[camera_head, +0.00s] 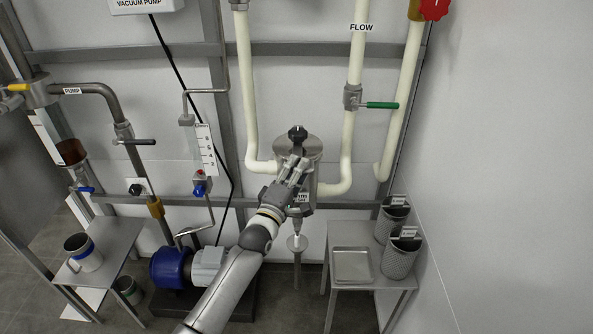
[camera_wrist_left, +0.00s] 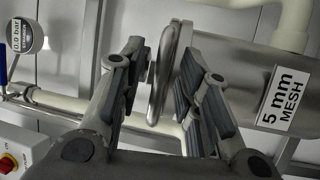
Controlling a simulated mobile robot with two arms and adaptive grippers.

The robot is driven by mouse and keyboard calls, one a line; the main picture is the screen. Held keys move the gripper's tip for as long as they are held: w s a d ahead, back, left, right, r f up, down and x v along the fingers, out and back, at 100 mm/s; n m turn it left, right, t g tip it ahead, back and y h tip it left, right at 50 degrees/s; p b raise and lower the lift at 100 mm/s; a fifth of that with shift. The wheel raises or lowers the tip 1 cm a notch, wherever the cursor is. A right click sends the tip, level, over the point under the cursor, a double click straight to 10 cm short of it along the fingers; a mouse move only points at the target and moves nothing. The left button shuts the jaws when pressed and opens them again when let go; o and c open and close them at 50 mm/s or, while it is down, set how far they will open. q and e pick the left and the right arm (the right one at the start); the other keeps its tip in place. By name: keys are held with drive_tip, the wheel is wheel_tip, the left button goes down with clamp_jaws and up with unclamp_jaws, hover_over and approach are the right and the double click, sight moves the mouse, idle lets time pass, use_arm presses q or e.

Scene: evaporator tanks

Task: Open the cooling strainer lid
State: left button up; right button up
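The cooling strainer (camera_head: 312,172) is a grey metal cylinder on the white pipes in the head view, with a round lid (camera_head: 308,147) and a dark knob (camera_head: 297,133) on top. My left gripper (camera_head: 297,165) is in front of the strainer and hides part of it. In the left wrist view the strainer body (camera_wrist_left: 225,28) lies sideways with a "5 mm MESH" label. The lid's rim (camera_wrist_left: 168,70) stands between the spread fingers of my left gripper (camera_wrist_left: 163,75). The gripper is open, and I cannot tell whether a finger touches the lid. My right gripper is out of view.
A metal table (camera_head: 352,236) on the right holds a shallow tray (camera_head: 352,265) and two mesh baskets (camera_head: 400,262). A blue pump (camera_head: 170,268) stands low on the left. A green-handled valve (camera_head: 380,105) and white pipes (camera_head: 250,90) flank the strainer above.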

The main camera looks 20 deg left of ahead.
use_arm(q)
drive_tip(key=shift+c, duration=0.5)
clamp_jaws()
